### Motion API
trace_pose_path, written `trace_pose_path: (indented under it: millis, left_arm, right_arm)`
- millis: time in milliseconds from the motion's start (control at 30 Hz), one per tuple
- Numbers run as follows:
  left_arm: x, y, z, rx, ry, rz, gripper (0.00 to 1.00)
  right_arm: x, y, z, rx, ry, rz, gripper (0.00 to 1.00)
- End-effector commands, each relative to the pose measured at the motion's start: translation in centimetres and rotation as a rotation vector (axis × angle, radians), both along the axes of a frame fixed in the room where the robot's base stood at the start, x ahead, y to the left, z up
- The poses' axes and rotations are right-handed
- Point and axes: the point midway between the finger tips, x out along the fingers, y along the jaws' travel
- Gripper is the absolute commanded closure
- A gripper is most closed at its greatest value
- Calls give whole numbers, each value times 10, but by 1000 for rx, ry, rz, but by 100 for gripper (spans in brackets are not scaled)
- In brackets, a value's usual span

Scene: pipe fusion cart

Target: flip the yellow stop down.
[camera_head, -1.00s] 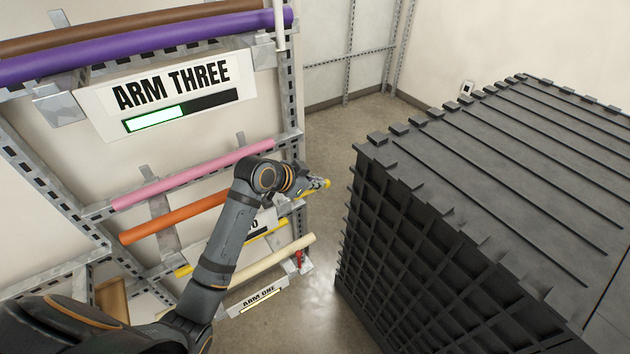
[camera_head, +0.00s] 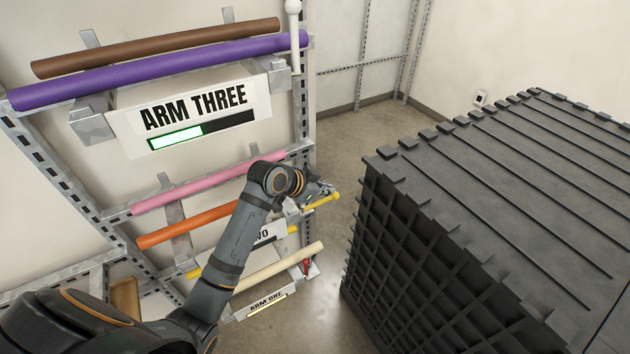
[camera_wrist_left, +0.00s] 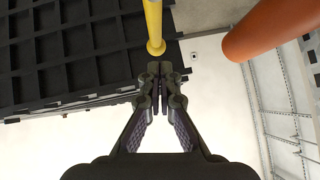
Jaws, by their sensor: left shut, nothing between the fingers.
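The yellow stop (camera_head: 325,201) is a short rod with a rounded end. It juts outward past the end of the rack at the second arm level, roughly sideways in the head view rather than hanging down. My left gripper (camera_head: 321,190) is shut and empty just above it. In the left wrist view, the stop (camera_wrist_left: 154,22) comes down from the top edge, and its rounded end lies just beyond the closed fingertips (camera_wrist_left: 158,70). I cannot tell whether they touch. My arm hides part of the rack and the stop's surroundings. My right gripper is out of view.
The rack holds purple (camera_head: 160,71), pink (camera_head: 210,182) and orange (camera_head: 190,223) pipes. The orange pipe (camera_wrist_left: 270,30) is near the gripper in the wrist view. A white stop (camera_head: 294,40) stands upright above. A large dark gridded block (camera_head: 470,190) stands right, with floor between.

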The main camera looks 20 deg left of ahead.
Motion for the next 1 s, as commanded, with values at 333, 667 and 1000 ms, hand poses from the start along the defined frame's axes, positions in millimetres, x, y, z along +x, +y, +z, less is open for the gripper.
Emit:
trace_pose_path:
  millis: [333,667,1000]
  left_arm:
    - [-29,23,55,11,-2,5,100]
    - [-54,36,88,6,-2,7,100]
    - [-59,36,93,-1,2,6,100]
  right_arm:
    - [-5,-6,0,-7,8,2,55]
    - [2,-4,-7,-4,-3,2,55]
    - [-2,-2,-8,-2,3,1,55]
